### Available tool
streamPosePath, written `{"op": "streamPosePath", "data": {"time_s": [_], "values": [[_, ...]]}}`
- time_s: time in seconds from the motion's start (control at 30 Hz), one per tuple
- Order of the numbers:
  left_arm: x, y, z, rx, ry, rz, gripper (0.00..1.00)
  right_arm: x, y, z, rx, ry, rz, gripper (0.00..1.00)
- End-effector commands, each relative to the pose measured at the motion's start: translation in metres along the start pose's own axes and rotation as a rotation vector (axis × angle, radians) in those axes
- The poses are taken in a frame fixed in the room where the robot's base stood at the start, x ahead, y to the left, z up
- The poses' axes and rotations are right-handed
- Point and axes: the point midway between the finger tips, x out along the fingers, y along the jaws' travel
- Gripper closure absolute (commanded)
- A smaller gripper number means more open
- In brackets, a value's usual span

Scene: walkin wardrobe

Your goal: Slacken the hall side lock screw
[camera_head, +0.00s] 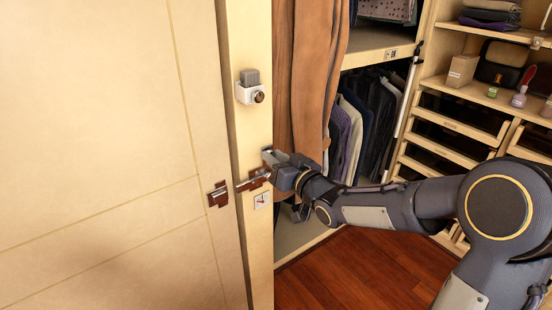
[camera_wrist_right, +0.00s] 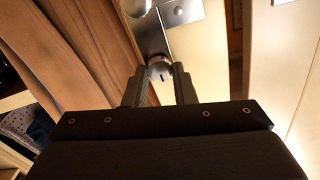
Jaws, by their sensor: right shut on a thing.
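The lock screw (camera_wrist_right: 160,72) shows in the right wrist view as a round metal head with a dark slot, between my fingertips. My right gripper (camera_wrist_right: 158,82) is shut on it. In the head view my right gripper (camera_head: 270,163) is at the door post, beside a brown plate with a metal bolt (camera_head: 254,181); the screw itself is hidden there. A matching brown and metal catch (camera_head: 219,195) sits on the door edge to the left. In the wrist view a shiny metal plate (camera_wrist_right: 185,13) lies just beyond the screw. My left gripper is not in view.
The pale door (camera_head: 110,150) fills the left. A white holder with a grey block and dark knob (camera_head: 250,88) is higher on the post (camera_head: 237,130). A brown garment (camera_head: 307,75) hangs close behind my gripper. Shelves and drawers (camera_head: 455,130) stand right; wooden floor (camera_head: 360,270) is clear.

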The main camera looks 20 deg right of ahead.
Motion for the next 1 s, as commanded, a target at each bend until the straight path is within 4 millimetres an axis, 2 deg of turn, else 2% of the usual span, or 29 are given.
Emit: {"op": "streamPosePath", "data": {"time_s": [0.37,1.0], "values": [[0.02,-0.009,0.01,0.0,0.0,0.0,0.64,0.0,0.001,0.004,-0.118,0.003,-0.001,0.99],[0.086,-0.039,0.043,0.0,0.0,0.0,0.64,0.0,-0.001,0.006,-0.699,0.002,0.0,0.99]]}}
